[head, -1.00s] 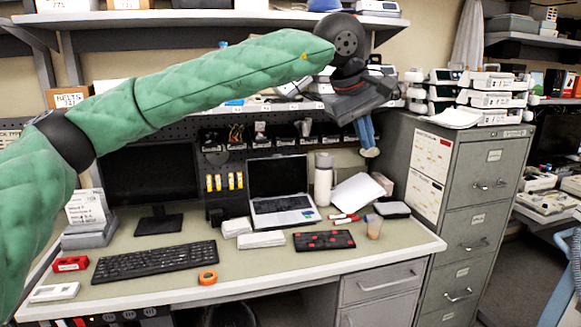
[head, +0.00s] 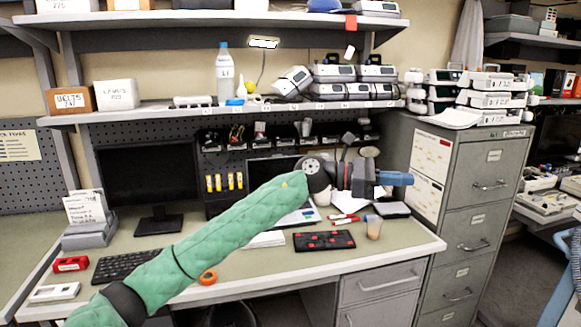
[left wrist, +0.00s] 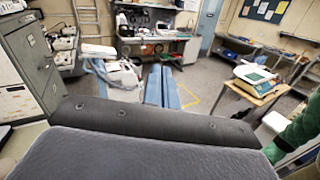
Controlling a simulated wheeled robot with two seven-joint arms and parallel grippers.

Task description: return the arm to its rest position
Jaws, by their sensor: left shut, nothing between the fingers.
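My left arm, in a green quilted sleeve, reaches in from the lower left of the head view. My left gripper (head: 397,178) is shut and empty. It points right, above the desk's right part and in front of the grey filing cabinet. In the left wrist view its blue fingers (left wrist: 162,88) lie together, with the room's floor beyond them. My right gripper is in neither view.
The desk (head: 350,268) holds a keyboard (head: 125,265), a laptop, a black tray with red pieces (head: 323,240) and a cup (head: 373,227). A shelf above carries several pumps (head: 332,74). The filing cabinet (head: 470,205) stands at the right. Air above the desk's left is free.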

